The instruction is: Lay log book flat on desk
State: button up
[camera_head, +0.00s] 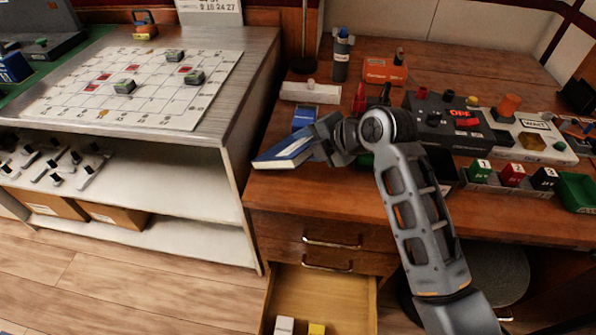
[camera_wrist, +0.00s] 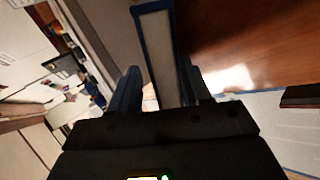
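The log book (camera_head: 284,152) is blue with pale page edges. It shows over the left front part of the wooden desk (camera_head: 330,203), its far end near the desk's left edge. In the wrist view the book (camera_wrist: 158,50) stands edge-on between the two fingers, pages and blue cover edges visible. My gripper (camera_head: 318,142) appears shut on the book; the fingers also show in the wrist view (camera_wrist: 163,92). The book looks tilted in the head view, and I cannot tell whether it touches the desk. My gripper hides its near end.
A blue item (camera_head: 305,117) and a white block (camera_head: 311,92) lie behind the book. A dark control box (camera_head: 448,118) and labelled blocks (camera_head: 512,174) fill the right side. An open drawer (camera_head: 322,295) is below. A shelf unit (camera_head: 190,55) stands left. Desk front is clear.

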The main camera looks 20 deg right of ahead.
jog(key=p+v, duration=0.4)
jog(key=v, duration=0.3)
jog(key=shift+s+r, duration=0.25)
jog(key=shift+d, duration=0.1)
notch_tip(320, 180, up, 8)
jog(key=s+p, duration=0.2)
jog(key=p, duration=0.3)
jog(key=shift+d, duration=0.4)
